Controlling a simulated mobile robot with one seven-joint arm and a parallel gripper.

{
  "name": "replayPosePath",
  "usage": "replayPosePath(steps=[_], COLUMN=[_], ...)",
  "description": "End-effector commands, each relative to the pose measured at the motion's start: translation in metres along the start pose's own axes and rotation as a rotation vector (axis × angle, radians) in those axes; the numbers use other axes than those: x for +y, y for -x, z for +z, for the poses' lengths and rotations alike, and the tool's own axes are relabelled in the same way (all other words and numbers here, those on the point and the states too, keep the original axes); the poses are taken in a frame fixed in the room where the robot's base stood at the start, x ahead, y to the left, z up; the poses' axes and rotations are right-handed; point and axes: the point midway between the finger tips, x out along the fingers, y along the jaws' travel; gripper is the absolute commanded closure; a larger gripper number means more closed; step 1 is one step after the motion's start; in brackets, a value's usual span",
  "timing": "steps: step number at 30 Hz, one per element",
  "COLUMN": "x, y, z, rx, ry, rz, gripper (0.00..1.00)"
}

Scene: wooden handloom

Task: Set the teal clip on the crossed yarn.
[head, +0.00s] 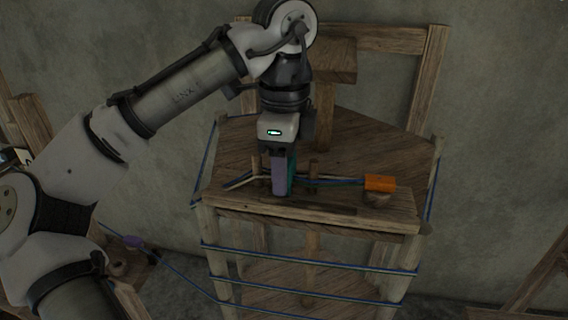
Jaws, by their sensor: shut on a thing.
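My gripper (281,186) points down over the loom's front board and is shut on the teal clip (292,172). Only a narrow teal strip shows, beside a lavender upright piece at the gripper's fingers that covers the rest. The yarn (338,181) runs across the board as blue and pale strands. Left of the gripper, pale and blue strands spread apart around a peg. The clip is at the yarn; whether it touches or straddles the strands is hidden.
An orange block (380,183) sits at the right end of the yarn. Short wooden pegs (313,174) stand beside the gripper. Blue yarn (310,256) wraps the loom frame below. The wooden top (380,140) behind is clear.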

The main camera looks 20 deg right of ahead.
Motion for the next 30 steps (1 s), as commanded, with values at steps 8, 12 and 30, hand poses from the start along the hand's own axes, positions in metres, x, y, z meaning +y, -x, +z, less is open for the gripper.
replayPosePath(steps=[8,12,30], x=[0.0,-0.0002,0.0], y=[0.0009,0.002,0.0001], z=[0.0001,0.0002,0.0001], rx=[0.0,0.001,0.0], ry=[0.0,0.0,0.0], rz=[0.0,0.0,0.0], gripper=[0.75,0.75,0.4])
